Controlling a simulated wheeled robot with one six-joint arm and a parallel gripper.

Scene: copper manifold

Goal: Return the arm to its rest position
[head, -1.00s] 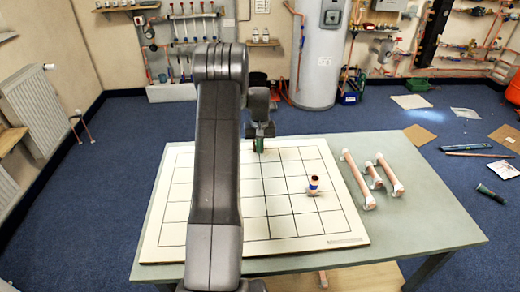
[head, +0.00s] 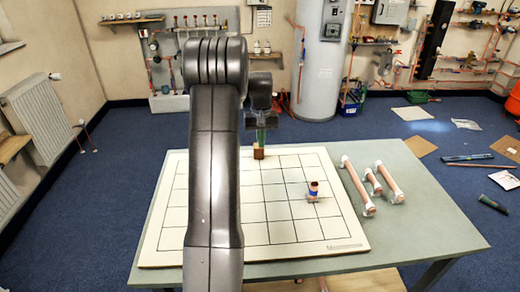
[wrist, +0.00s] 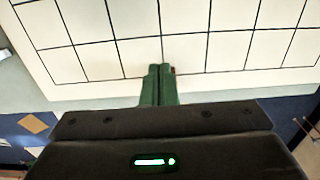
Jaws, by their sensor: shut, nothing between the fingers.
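My gripper (head: 260,142) is over the far edge of the white gridded board (head: 285,222), with its green fingers pointing down. In the wrist view the fingers (wrist: 160,70) are together with nothing between them. A small brown block-like piece (head: 258,153) shows just below the fingertips in the head view. My arm hides part of the board's left half.
A copper fitting with a blue band (head: 313,190) stands on the board's right side. Three copper pipe pieces (head: 388,183) with white ends lie on the green-grey table (head: 440,230) to the right. A radiator (head: 45,118) is at left, a tank (head: 320,65) behind. Floor items lie at right.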

